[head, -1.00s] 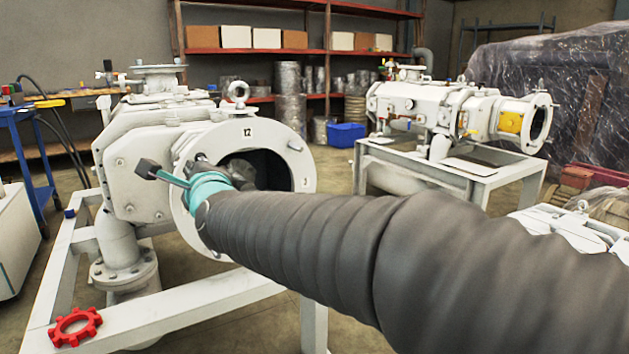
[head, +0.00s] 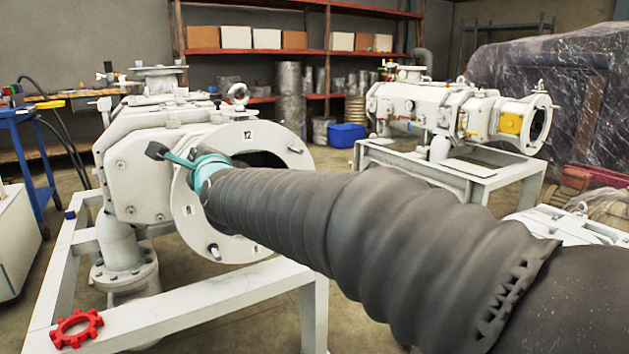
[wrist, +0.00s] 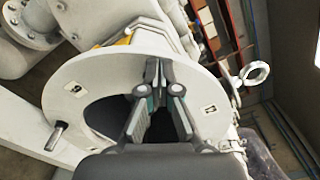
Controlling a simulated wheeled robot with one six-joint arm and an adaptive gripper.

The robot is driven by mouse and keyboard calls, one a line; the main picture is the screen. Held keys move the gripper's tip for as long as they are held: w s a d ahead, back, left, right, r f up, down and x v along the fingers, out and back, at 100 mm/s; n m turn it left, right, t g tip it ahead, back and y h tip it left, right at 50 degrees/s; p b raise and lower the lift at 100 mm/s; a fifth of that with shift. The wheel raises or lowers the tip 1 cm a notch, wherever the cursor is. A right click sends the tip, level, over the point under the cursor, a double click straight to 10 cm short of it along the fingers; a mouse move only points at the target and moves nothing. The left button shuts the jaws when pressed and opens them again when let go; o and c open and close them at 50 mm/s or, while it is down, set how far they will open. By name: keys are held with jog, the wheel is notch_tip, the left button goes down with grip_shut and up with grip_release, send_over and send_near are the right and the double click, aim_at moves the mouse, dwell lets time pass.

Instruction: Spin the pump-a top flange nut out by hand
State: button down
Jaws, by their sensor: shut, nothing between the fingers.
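The pump with the white end flange (head: 270,134) is at left in the head view. The flange carries a 12 tag (head: 248,135) at its top, and a stud shows at its right (head: 295,150) and at its bottom (head: 213,251). In the wrist view my gripper (wrist: 155,70) is shut and empty, its fingertips close to the flange face (wrist: 108,76), between the 9 and 12 tags. I cannot tell whether they touch it. No nut can be made out at the fingertips; that part of the flange is hidden by the fingers. In the head view my wrist hides the upper left of the flange.
A lifting eye (head: 238,92) stands above the flange; it also shows in the wrist view (wrist: 255,73). A red gear-shaped part (head: 76,329) lies on the white frame (head: 190,310). A second pump (head: 430,105) stands on its own frame at back right. A blue bin (head: 346,135) is behind.

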jog(key=shift+w+a, duration=0.35)
jog(key=shift+w, duration=0.2)
jog(key=shift+f, duration=0.3)
dwell(0.6)
jog(key=shift+s+a+f, duration=0.15)
jog(key=shift+a+f, duration=0.1)
jog(key=shift+f, duration=0.05)
jog(key=shift+s+a+f, duration=0.1)
jog(key=shift+a+f, duration=0.05)
jog(key=shift+f, duration=0.3)
jog(key=shift+s+a, duration=0.1)
jog(key=shift+a, duration=0.1)
dwell(0.4)
jog(key=v, duration=0.6)
jog(key=shift+a+r, duration=0.1)
jog(key=shift+r, duration=0.05)
